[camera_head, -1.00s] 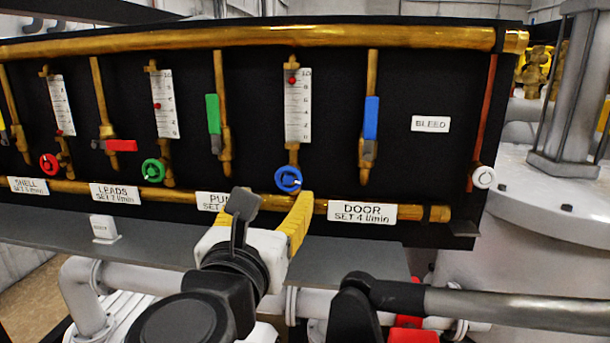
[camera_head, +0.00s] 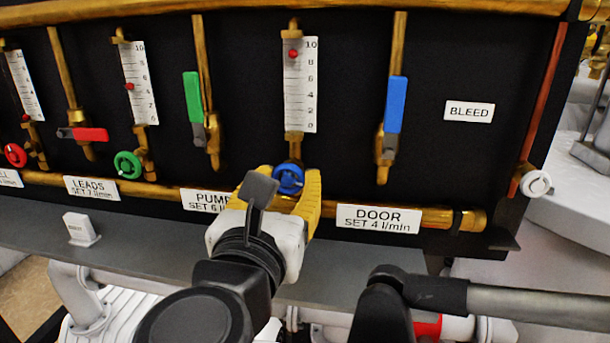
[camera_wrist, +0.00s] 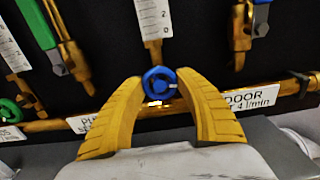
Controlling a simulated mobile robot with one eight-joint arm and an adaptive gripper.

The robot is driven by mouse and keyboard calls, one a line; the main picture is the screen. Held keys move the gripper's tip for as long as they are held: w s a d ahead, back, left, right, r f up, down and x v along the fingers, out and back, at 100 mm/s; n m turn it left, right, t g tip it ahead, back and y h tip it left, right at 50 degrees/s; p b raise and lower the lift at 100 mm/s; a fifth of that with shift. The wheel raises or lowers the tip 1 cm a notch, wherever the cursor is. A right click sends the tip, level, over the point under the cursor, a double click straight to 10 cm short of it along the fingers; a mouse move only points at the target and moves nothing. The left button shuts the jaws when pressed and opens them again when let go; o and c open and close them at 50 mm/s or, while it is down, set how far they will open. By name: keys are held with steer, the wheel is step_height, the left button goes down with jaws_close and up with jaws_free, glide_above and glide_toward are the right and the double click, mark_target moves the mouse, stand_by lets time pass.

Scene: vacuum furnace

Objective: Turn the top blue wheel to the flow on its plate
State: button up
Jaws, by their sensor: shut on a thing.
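The blue wheel (camera_head: 289,178) sits at the foot of a flow gauge (camera_head: 301,95), the only blue wheel in view. The gauge's red float (camera_head: 293,54) stands near 9 on the 0 to 10 scale. My gripper (camera_head: 291,182), with yellow fingers, is shut on the blue wheel, one finger at each side. The wrist view shows the wheel (camera_wrist: 159,82) between the fingertips. The plate "DOOR SET 4 l/min" (camera_head: 375,218) is right of the wheel; a plate reading "PUMP SET 6" (camera_head: 207,198), partly hidden by my gripper, is left.
A blue lever (camera_head: 396,104) is right of the gauge, a green lever (camera_head: 192,96) left. A green wheel (camera_head: 127,165) and a red wheel (camera_head: 15,155) are further left. A brass pipe runs below the wheels. A grey ledge (camera_head: 150,255) juts out below the panel.

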steer(key=shift+m, duration=0.4)
steer(key=m, duration=0.3)
steer(key=shift+m+b, duration=0.35)
steer(key=shift+m, duration=0.05)
steer(key=m, duration=0.3)
steer(key=shift+a+m, duration=0.1)
steer(key=shift+m, duration=0.2)
steer(key=m, duration=0.3)
steer(key=shift+r+m+b, duration=0.1)
steer(key=shift+m+b, duration=0.2)
steer(key=shift+b, duration=0.1)
steer(key=m, duration=0.4)
steer(key=shift+m, duration=0.3)
steer(key=m, duration=0.6)
steer(key=shift+r+b, duration=0.2)
steer(key=shift+b, duration=0.2)
steer(key=m, duration=0.5)
steer(key=shift+w+r+m, duration=0.1)
steer(key=shift+m, duration=0.3)
